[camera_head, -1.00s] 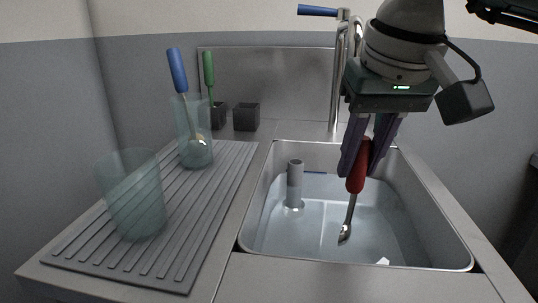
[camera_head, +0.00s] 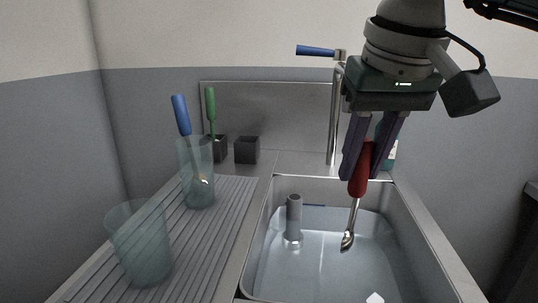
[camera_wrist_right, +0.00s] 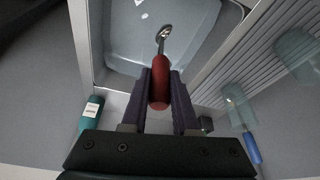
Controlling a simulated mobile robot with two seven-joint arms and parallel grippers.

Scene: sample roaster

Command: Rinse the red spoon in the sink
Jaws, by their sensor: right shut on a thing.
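The red spoon (camera_head: 358,182) hangs bowl-down from my right gripper (camera_head: 364,178), which is shut on its red handle. Its metal bowl (camera_head: 348,240) is over the sink (camera_head: 410,225); I cannot tell whether it touches the water. In the right wrist view the red handle (camera_wrist_right: 159,85) sits between the fingers (camera_wrist_right: 160,98), with the bowl pointing away over the sink (camera_wrist_right: 125,35). The sink holds pale water (camera_head: 320,255) and a grey standpipe (camera_head: 294,218). My left gripper is not in view.
A tap with a blue lever (camera_head: 316,50) stands behind the sink. On the ribbed drainboard (camera_head: 215,240) at left are an empty glass (camera_head: 140,245) and a glass (camera_head: 198,175) with a blue-handled spoon (camera_head: 181,114). A green-handled tool (camera_head: 211,105) stands in a dark cup behind. A green bottle (camera_wrist_right: 91,112) is near my right gripper.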

